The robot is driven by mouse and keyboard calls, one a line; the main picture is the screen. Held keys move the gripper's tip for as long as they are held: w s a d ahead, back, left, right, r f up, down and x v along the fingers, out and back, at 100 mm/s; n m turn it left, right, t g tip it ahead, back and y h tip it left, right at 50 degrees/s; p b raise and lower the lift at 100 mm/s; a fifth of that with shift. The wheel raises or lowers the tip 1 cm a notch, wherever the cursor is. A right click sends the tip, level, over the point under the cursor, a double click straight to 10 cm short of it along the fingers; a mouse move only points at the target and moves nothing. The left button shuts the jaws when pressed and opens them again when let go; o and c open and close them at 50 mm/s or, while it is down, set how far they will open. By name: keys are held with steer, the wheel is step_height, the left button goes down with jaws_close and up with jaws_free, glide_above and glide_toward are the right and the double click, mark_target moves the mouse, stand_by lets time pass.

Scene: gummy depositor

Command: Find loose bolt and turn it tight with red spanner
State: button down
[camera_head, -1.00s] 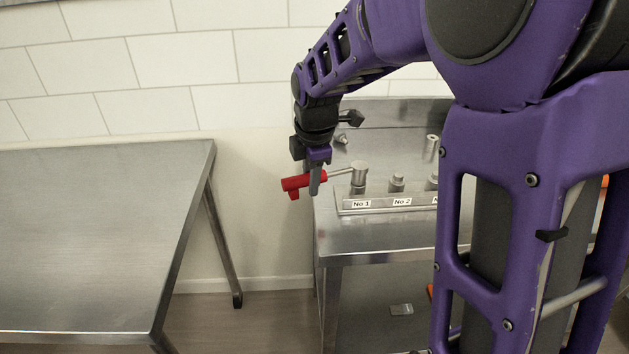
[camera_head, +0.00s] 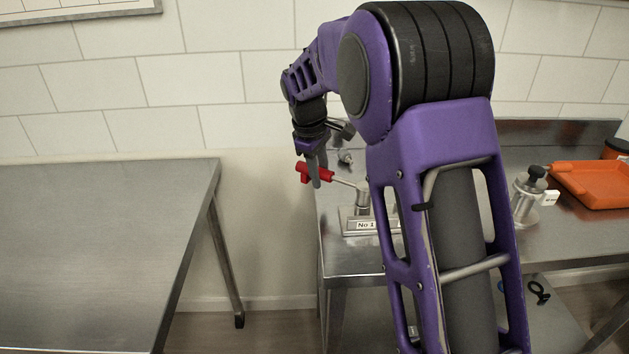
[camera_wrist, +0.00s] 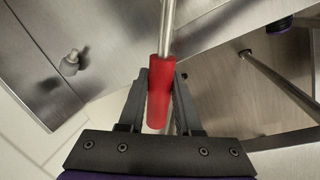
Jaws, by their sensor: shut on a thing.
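The red spanner (camera_head: 318,174) has a red handle and a metal shaft. My gripper (camera_head: 316,172) is shut on its red handle, above the left end of the metal bench. The handle also shows between the fingers in the wrist view (camera_wrist: 160,92). The shaft runs right to the top of a metal bolt post (camera_head: 362,196) behind the label No 1 (camera_head: 366,225). The spanner's head seems to be at that post, but I cannot tell whether it is seated on it. My arm hides the other posts in the head view.
A bare metal table (camera_head: 90,240) stands at left, with a gap before the bench (camera_head: 345,262). An orange tray (camera_head: 595,185) and a metal pot with a black knob (camera_head: 530,195) stand on the bench at right. A small metal fitting (camera_wrist: 70,62) shows in the wrist view.

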steer(key=w+d+m, duration=0.1)
steer(key=m, duration=0.1)
steer(key=w+d+m, duration=0.1)
steer(key=m, duration=0.1)
steer(key=shift+w+d+g+h, duration=0.3)
steer(key=shift+w+g, duration=0.05)
steer(key=shift+g, duration=0.05)
steer(key=shift+r, duration=0.1)
steer(key=shift+d+p+v, duration=0.25)
steer(key=shift+p+v, duration=0.9)
steer(key=shift+w, duration=0.1)
steer(key=s+a+n+t+y, duration=0.1)
steer(key=s+a+n+y, duration=0.1)
steer(key=s+n, duration=1.3)
steer(key=shift+a+n+y, duration=0.4)
steer(key=shift+n+y, duration=0.4)
steer(key=shift+n, duration=0.4)
